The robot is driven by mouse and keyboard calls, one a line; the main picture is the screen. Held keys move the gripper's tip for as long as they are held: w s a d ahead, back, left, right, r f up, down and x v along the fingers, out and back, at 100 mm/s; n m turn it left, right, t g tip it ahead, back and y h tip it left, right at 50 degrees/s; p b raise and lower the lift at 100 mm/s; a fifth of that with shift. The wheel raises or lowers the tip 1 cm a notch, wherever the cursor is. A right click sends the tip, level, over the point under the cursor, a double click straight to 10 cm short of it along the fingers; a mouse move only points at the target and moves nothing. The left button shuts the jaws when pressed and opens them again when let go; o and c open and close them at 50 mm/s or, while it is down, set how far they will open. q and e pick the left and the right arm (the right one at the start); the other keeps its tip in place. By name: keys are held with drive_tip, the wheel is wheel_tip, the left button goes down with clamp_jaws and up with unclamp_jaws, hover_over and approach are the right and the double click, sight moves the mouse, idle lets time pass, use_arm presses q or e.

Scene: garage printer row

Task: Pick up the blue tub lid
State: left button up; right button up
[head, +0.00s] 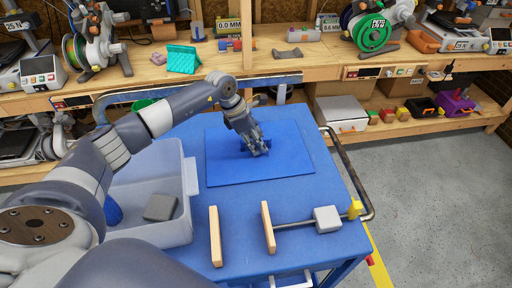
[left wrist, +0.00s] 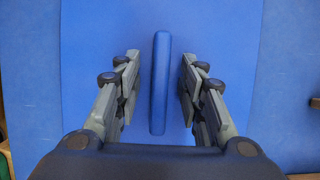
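The blue tub lid (head: 228,168) lies flat on the blue cart top. Its raised blue handle bar is mostly hidden behind my gripper in the head view. In the left wrist view the lid (left wrist: 100,30) fills the middle, with the handle bar (left wrist: 160,82) upright in the picture. My left gripper (head: 262,152) is over the lid in the head view. In the left wrist view its fingers (left wrist: 158,88) stand open on either side of the handle bar, with a gap on both sides. My right gripper is not in view.
A clear grey tub (head: 188,180) with a grey block (head: 160,207) and a blue item stands left of the lid. A clamp with wooden jaws (head: 268,228) lies in front. A metal rail (head: 345,165) edges the cart. Printer shelves are behind.

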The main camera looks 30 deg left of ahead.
use_arm(q)
clamp_jaws()
drive_tip(key=shift+r, duration=0.15)
